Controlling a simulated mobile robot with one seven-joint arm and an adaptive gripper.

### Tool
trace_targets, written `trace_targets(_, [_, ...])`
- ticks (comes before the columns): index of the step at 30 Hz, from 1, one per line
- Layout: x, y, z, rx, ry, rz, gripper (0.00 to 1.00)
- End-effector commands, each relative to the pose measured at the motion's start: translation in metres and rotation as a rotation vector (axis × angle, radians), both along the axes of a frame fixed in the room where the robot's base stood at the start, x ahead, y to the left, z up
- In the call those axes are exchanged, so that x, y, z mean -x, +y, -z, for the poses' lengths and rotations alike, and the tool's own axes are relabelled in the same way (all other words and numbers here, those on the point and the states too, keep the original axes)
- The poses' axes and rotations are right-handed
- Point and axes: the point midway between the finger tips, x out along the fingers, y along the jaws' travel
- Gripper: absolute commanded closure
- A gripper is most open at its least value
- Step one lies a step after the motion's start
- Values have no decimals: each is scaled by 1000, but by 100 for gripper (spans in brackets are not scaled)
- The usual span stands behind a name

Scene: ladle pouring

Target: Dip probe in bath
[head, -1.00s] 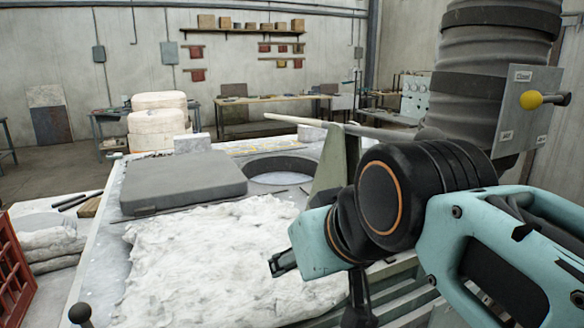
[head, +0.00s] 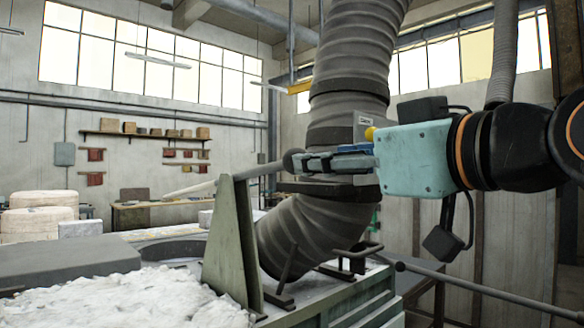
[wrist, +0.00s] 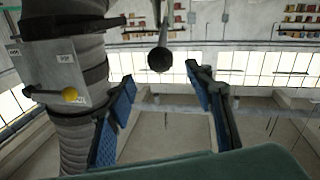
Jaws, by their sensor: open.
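The probe, a long rod with a pale tip (head: 190,188), rests across a green upright stand (head: 230,250). Its dark, rounded near end (head: 292,161) points toward my gripper (head: 303,162), which is level and points left. In the wrist view, that rounded end (wrist: 160,60) shows between the open, blue-padded fingertips of my gripper (wrist: 162,75); I cannot tell whether it is inside them. Nothing is gripped. The bath's round dark rim (head: 172,247) is partly visible behind the white fluffy layer; its inside is hidden.
A thick ribbed duct (head: 345,95) rises just behind my gripper, with a yellow-knobbed plate beside it, clear in the wrist view (wrist: 45,70). A dark grey slab (head: 65,265) lies left of the bath. A thin bar (head: 480,290) sticks out at lower right.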

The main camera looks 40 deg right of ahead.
Motion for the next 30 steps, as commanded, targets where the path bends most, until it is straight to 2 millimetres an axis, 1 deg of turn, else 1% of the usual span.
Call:
trace_targets(1, [-11,0,1,0,4,-1,52])
trace_targets(6, [-44,-4,0,0,5,-2,52])
trace_targets(9, [-61,-6,1,-1,4,-2,52])
trace_targets(13, [-77,-8,0,0,2,-2,52])
trace_targets(18, [-86,-10,0,0,1,-1,52])
trace_targets(26, [-87,-10,0,0,0,0,52])
trace_targets(30, [-87,-10,0,0,0,0,67])
